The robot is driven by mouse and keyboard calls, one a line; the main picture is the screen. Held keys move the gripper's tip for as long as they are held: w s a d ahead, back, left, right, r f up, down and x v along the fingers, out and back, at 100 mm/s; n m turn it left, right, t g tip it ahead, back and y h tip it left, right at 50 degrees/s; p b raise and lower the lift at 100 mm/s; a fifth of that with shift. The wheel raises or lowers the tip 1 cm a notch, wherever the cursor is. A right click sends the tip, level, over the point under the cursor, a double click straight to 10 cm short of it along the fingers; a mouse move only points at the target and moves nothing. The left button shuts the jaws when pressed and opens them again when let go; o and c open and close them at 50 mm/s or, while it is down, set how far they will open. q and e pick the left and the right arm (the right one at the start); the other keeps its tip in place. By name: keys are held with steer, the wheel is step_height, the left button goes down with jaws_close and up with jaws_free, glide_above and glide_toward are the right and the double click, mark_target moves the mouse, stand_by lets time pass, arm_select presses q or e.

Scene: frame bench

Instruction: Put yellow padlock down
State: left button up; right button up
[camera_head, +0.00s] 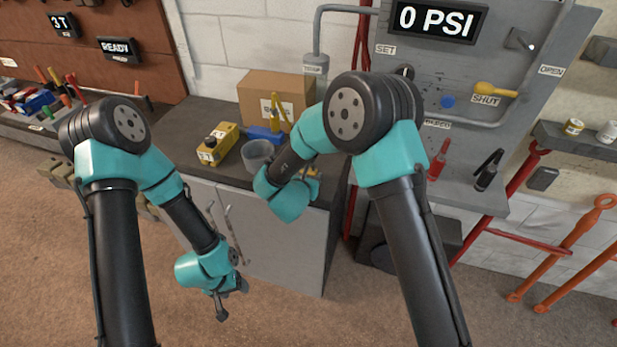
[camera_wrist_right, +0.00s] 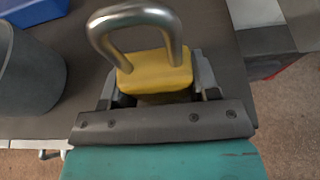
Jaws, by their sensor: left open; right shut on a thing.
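A yellow padlock (camera_wrist_right: 155,72) with a silver shackle sits between the jaws of my right gripper (camera_wrist_right: 155,88) in the right wrist view, with the shackle pointing away from the gripper. In the head view my right forearm and wrist hide most of the padlock, and only a little yellow shows (camera_head: 313,172). My right gripper is shut on the padlock over the dark bench top (camera_wrist_right: 215,60), near its front right edge. I cannot tell whether the padlock touches the bench. My left gripper (camera_head: 232,298) is open and empty, low in front of the grey cabinet doors.
A grey cup (camera_head: 257,154) stands on the bench left of my right gripper; it also shows in the right wrist view (camera_wrist_right: 27,75). A yellow box (camera_head: 217,144), a blue bin (camera_head: 266,134) and a cardboard box (camera_head: 277,92) stand behind. A panel (camera_head: 465,65) rises at right.

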steer(key=shift+f, duration=0.1)
steer(key=o, duration=1)
steer(key=shift+o, duration=0.2)
steer(key=shift+s+a+r, duration=0.2)
steer(key=shift+s+r, duration=0.15)
steer(key=shift+s, duration=0.1)
steer(key=v, duration=1.1)
